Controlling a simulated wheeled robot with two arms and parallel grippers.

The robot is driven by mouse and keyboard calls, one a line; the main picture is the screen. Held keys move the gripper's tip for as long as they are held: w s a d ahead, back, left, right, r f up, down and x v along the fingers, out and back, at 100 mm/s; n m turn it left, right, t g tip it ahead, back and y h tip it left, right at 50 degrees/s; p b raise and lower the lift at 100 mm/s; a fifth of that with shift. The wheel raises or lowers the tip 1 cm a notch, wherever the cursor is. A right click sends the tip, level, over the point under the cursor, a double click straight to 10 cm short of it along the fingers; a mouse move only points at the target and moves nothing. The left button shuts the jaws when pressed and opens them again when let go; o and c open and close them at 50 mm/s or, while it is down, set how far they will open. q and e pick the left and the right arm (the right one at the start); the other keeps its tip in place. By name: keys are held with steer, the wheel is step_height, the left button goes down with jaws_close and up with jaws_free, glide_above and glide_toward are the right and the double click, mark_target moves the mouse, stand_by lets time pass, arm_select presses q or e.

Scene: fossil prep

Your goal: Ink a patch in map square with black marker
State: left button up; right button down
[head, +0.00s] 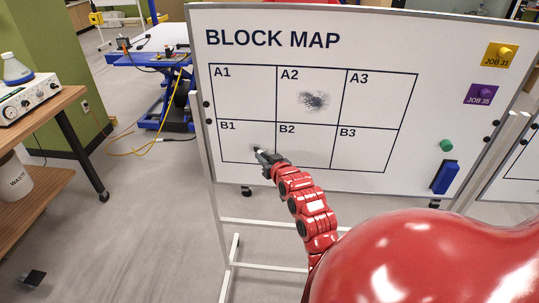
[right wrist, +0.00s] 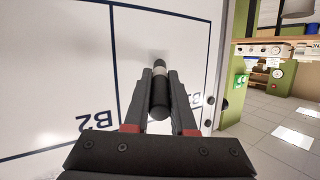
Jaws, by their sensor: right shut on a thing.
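A whiteboard (head: 490,130) headed BLOCK MAP carries a grid of squares A1 to A3 over B1 to B3. Square A2 has a dark grey scribbled patch (head: 314,101). My right gripper (head: 262,157) is in front of square B1 (head: 237,142), near its right side. It is shut on a black marker (right wrist: 158,100), whose tip points at the board in the right wrist view. A small dark smudge (head: 256,148) shows by the tip in B1. Whether the tip touches the board is hard to tell. My left gripper is not in view.
A yellow JOB 31 card (head: 499,55) and a purple JOB 35 card (head: 480,94) hang on the board's right side. A green magnet (head: 446,145) and a blue eraser (head: 445,178) sit below them. A wooden bench (head: 45,115) stands left.

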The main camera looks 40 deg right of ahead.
steer(key=w+a, duration=0.3)
steer(key=w, duration=0.1)
steer(key=shift+a, duration=0.2)
stand_by(0.3)
steer(key=shift+s, duration=0.1)
steer(key=s+a, duration=0.4)
steer(key=shift+a+p, duration=0.3)
steer(key=shift+p, duration=0.05)
stand_by(0.3)
steer(key=shift+s+a, duration=0.9)
steer(key=shift+a, duration=0.2)
